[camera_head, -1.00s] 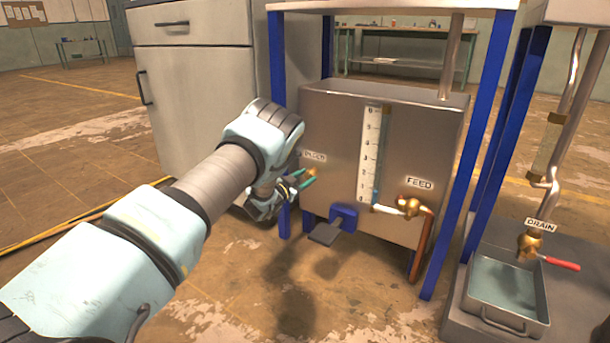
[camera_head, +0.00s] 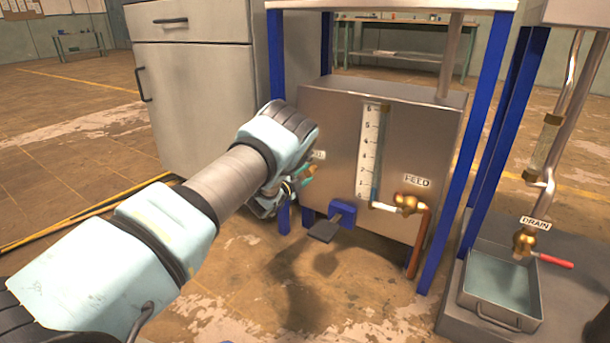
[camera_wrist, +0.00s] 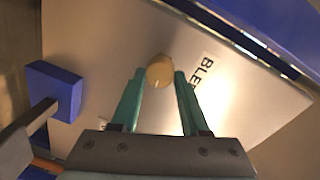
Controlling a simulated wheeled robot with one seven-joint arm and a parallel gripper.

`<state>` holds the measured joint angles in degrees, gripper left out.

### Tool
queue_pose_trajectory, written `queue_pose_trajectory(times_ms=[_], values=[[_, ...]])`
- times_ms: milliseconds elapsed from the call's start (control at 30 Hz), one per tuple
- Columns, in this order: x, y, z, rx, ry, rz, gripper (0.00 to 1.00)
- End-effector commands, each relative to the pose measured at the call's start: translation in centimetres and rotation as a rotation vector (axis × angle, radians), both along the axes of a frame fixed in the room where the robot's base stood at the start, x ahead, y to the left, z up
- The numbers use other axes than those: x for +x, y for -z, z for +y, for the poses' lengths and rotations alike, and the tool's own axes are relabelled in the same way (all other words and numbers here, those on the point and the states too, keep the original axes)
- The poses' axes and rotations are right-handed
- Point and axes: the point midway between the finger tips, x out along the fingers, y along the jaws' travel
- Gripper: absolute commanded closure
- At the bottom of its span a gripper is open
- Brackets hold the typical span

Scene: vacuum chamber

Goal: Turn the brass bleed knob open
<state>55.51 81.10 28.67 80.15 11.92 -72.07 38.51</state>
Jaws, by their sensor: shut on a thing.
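The brass bleed knob (camera_wrist: 159,71) is a small round knob on the steel tank's front face, beside a white BLEED label (camera_wrist: 207,75). In the wrist view my gripper (camera_wrist: 157,84) has its two green fingers on either side of the knob, shut on it. A pale mark shows on the knob's face. In the head view my gripper (camera_head: 305,176) is at the left part of the tank front (camera_head: 335,175), and my wrist hides most of the label and the knob.
A level gauge (camera_head: 370,150) and a brass FEED valve (camera_head: 407,203) are further right. Blue frame posts (camera_head: 467,150) stand around the tank. A DRAIN valve (camera_head: 524,242) hangs above a metal tray (camera_head: 470,290).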

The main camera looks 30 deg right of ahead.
Motion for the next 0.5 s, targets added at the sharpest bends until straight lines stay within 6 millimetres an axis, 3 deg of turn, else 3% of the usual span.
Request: queue_pose_trajectory(times_ms=[500], values=[[-0.07, 0.14, 0.01, 0.068, 0.0, -0.117, 1.0]])
